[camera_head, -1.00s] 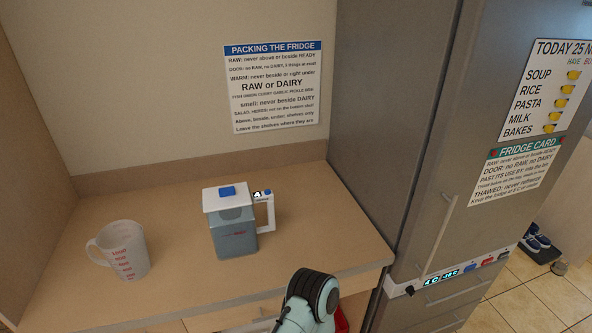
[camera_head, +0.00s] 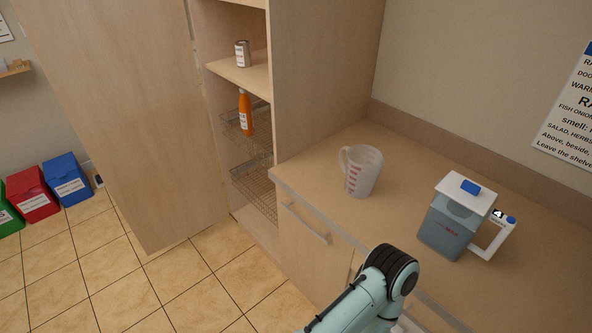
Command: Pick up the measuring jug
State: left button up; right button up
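The measuring jug (camera_head: 361,172) is a translucent white jug with red markings, standing upright on the wooden counter near its front left corner. Its handle points left in the head view. One of my arms shows at the bottom centre, in front of the counter and apart from the jug. No gripper fingers show in the head view, so neither gripper can be seen.
A blue-grey container with a white lid and handle (camera_head: 457,218) stands right of the jug. Left is an open cupboard with a can (camera_head: 243,54), an orange bottle (camera_head: 246,113) and wire baskets (camera_head: 257,187). Coloured bins (camera_head: 67,180) stand far left. The tiled floor between is clear.

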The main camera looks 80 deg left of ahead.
aim_at(358, 171)
jog(key=u, duration=1.85)
